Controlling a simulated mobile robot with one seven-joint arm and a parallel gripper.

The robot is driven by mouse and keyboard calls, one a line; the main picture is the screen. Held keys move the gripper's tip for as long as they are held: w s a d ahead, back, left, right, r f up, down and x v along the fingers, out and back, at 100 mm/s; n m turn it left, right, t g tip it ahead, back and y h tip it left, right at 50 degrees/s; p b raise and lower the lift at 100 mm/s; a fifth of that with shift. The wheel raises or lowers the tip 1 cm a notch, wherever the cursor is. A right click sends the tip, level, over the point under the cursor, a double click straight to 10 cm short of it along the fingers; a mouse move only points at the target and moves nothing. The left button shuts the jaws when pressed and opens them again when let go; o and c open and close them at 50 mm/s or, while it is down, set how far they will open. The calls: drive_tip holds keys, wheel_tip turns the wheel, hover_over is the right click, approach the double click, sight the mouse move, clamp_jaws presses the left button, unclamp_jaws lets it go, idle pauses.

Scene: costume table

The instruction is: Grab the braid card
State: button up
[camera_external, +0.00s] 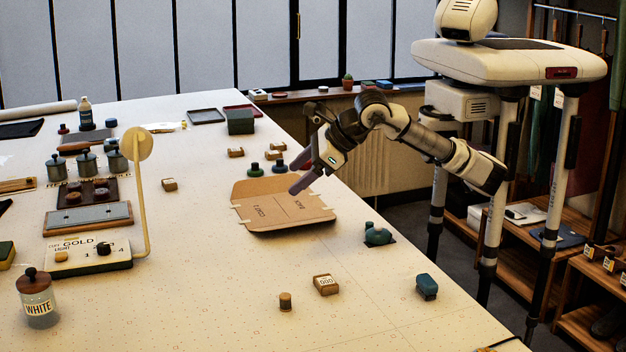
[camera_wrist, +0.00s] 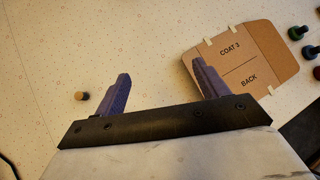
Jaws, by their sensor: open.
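No object in view can be clearly read as the braid card. A flat brown cardboard piece (camera_external: 262,212) marked "COAT 3" and "BACK" lies on the table below my gripper (camera_external: 296,178); it also shows in the wrist view (camera_wrist: 234,66). A pale block labelled "GOLD" (camera_external: 88,257) stands at the left of the external view. My gripper is open and empty, its purple fingers spread. In the wrist view my gripper (camera_wrist: 161,68) has bare table between its fingertips, and the right finger covers part of the cardboard's left edge.
A teal weight (camera_external: 377,235), a labelled wooden block (camera_external: 326,285), a small cork (camera_external: 285,301) and a blue block (camera_external: 427,287) sit near the cardboard. Tins (camera_external: 87,163), a tall lamp-like stand (camera_external: 142,195) and a jar (camera_external: 38,300) crowd the left.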

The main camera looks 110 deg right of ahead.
drive_tip(key=s+a+f+n+g+y, duration=0.1)
drive_tip(key=s+a+f+g+y, duration=0.15)
drive_tip(key=a, duration=0.45)
drive_tip(key=s+a+f+n+g+y, duration=0.1)
drive_tip(key=s+a+f+n+y, duration=0.1)
drive_tip(key=s+a, duration=0.3)
drive_tip(key=p, duration=0.1)
approach(325, 281)
drive_tip(key=shift+w+d+f, duration=0.1)
drive_tip(key=shift+d+f, duration=0.05)
drive_tip(key=shift+f, duration=0.4)
drive_tip(key=shift+w+d+f, duration=0.15)
drive_tip(key=shift+f, duration=0.4)
drive_tip(key=shift+a+p+x, duration=0.1)
drive_tip(key=shift+p+x, duration=0.55)
drive_tip(key=shift+x, duration=0.9)
drive_tip(key=shift+a+p+x, duration=0.15)
drive_tip(key=shift+p+x, duration=0.45)
drive_tip(key=shift+x, duration=0.95)
drive_tip(key=shift+c, duration=0.2)
drive_tip(key=c, duration=1)
drive_tip(key=shift+r, duration=0.2)
